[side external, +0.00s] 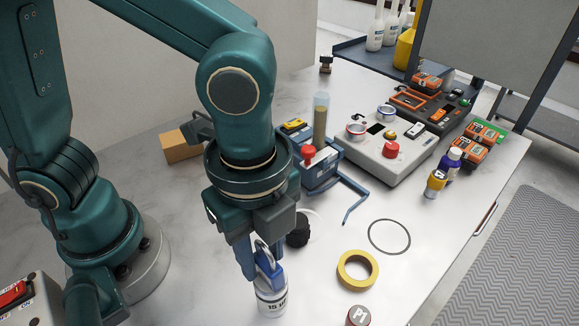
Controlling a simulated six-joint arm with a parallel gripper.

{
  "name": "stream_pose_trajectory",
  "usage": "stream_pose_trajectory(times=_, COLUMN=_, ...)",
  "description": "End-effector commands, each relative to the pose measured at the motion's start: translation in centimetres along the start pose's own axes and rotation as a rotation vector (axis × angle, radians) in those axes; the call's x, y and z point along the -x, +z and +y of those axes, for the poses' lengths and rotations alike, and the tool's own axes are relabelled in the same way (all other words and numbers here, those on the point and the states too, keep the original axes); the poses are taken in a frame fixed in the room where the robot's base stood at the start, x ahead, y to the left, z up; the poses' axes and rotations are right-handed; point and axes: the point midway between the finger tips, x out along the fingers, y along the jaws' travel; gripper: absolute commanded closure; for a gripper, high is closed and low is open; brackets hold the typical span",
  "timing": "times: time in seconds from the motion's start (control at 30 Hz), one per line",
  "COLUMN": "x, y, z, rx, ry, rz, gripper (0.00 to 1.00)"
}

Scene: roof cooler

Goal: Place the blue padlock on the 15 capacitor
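The blue padlock (270,273) has a silver shackle and is upright between the fingers of my gripper (262,262). The fingers appear closed on it, one at its left side and the other partly hidden behind it. Directly below is a white cylindrical capacitor (272,302) with dark "15" lettering, standing on the table. The padlock's lower end overlaps the capacitor's top in this view. I cannot tell whether the two touch or a small gap is left.
A yellow tape roll (357,269), a capacitor with a red top (358,316) and a thin black ring (389,236) lie to the right. A black round item (298,231) is close behind my gripper. A blue stand (318,170) and grey instrument box (390,155) stand farther back.

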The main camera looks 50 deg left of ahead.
Motion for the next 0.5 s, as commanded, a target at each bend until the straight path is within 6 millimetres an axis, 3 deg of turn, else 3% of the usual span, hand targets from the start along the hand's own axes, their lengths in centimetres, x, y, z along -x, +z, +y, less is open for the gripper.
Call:
stream_pose_trajectory(times=0.33, x=0.1, y=0.0, z=0.0, rx=0.0, ry=0.001, rz=-0.001, gripper=0.47)
stream_pose_trajectory(times=0.5, x=1.3, y=-0.1, z=-0.1, rx=0.0, ry=-0.002, rz=0.002, gripper=0.47)
